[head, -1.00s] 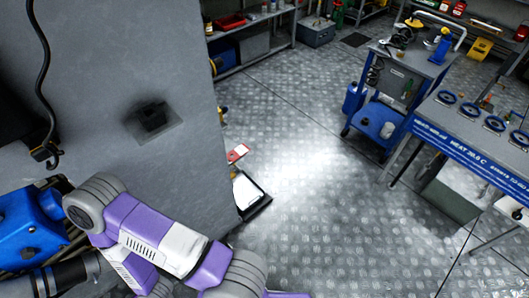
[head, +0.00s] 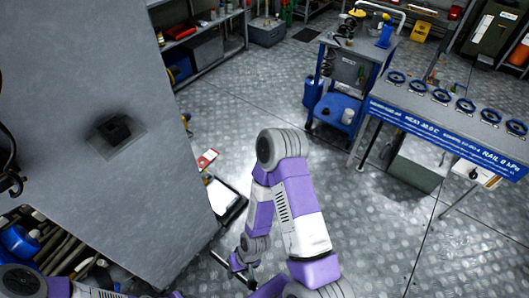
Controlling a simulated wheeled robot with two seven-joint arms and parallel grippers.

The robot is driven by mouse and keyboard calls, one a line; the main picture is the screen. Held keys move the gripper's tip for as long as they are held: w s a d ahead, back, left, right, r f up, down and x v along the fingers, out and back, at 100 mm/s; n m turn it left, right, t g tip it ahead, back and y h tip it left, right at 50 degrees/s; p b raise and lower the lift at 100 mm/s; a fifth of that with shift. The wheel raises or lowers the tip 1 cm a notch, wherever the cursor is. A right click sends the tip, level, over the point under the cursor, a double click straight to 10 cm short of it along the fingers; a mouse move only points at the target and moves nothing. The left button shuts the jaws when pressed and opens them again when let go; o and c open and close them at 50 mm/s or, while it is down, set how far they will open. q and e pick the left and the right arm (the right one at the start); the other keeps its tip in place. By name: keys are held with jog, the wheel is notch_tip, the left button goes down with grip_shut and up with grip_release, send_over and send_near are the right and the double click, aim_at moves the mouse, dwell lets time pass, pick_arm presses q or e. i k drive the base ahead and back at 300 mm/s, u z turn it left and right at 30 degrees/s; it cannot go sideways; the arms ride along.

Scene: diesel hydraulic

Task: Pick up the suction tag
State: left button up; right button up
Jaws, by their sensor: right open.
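A small red and white card (head: 207,159) sticks out beside the grey block's right edge, low near the floor. It may be the suction tag, but its print is too small to read. My right gripper (head: 238,268) is at the bottom centre, below the card in the picture and apart from it. Its dark fingers are open, and I see nothing between them. My left gripper is out of view; only pieces of my left arm show at the bottom left.
A large grey block (head: 75,120) fills the left. A dark-edged white panel (head: 224,199) is beside it, below the card. A blue cart (head: 338,113) and a bench with several blue handwheels (head: 440,97) stand to the right. The plate floor (head: 380,235) between is clear.

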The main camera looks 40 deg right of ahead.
aim_at(210, 153)
jog(key=z, duration=1.7)
jog(key=k, duration=1.25)
jog(key=u, duration=0.75)
jog(key=i, duration=1)
jog(key=u, duration=0.05)
jog(key=k, duration=1.65)
jog(key=z, duration=0.7)
jog(key=i, duration=3)
